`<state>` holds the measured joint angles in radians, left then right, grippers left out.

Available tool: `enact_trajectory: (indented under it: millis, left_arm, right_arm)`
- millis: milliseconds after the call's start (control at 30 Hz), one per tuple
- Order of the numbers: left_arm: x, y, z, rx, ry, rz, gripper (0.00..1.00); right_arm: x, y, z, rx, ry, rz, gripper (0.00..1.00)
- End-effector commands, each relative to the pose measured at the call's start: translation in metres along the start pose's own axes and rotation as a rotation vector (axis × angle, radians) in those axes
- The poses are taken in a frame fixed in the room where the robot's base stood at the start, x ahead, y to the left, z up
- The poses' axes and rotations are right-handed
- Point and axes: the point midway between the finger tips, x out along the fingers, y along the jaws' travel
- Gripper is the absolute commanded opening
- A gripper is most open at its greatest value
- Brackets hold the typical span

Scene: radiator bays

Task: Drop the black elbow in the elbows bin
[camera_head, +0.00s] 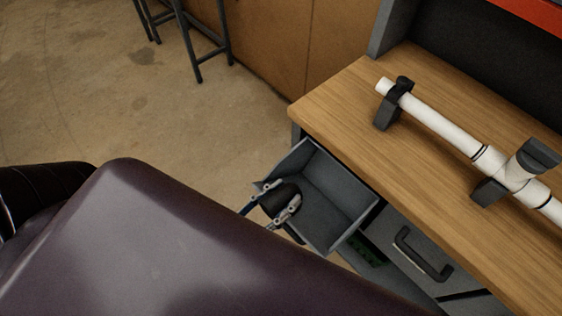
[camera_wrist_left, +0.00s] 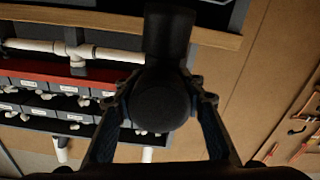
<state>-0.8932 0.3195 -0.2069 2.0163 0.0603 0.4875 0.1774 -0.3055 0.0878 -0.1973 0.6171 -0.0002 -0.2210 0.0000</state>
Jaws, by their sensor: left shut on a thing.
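My left gripper (camera_head: 276,201) is shut on the black elbow (camera_head: 281,194), a dark rounded piece partly covered by the fingers. They are at the left side of the open grey drawer (camera_head: 335,187), over or near its rim; the exact height is hard to tell. In the left wrist view the elbow (camera_wrist_left: 162,98) sits between the two fingers, one end pointing up in the picture. Grey labelled bins (camera_wrist_left: 36,110) with white fittings show there in rows; the labels are too small to read, so I cannot tell which is the elbows bin. My right gripper is not in view.
The wooden bench (camera_head: 345,105) stands above the drawer and carries a white pipe assembly (camera_head: 440,122) on dark supports. A closed drawer with a black handle (camera_head: 422,254) is right of the open one. A dark stool (camera_head: 190,35) stands far back. The floor at left is clear.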

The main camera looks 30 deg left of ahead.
Motion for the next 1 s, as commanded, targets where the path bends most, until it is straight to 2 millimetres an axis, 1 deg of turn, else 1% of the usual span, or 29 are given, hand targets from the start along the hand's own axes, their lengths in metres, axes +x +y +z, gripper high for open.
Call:
enact_trajectory:
  millis: [33, 100, 267, 633, 1000]
  left_arm:
    - [0.004, -0.001, 0.007, 0.000, 0.003, 0.000, 0.10]
    - [0.008, -0.003, 0.013, 0.000, 0.003, 0.000, 0.10]
    - [0.019, -0.005, 0.025, -0.001, 0.003, 0.000, 0.10]
    - [0.043, -0.010, 0.052, -0.001, 0.003, 0.001, 0.10]
    - [0.065, -0.015, 0.078, -0.001, 0.003, 0.001, 0.10]
  right_arm:
    - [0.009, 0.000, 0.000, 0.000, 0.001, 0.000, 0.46]
    - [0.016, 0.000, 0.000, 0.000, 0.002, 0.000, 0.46]
    - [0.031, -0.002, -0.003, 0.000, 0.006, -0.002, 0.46]
    - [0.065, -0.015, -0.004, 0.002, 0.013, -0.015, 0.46]
    - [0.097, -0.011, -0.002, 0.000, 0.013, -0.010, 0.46]
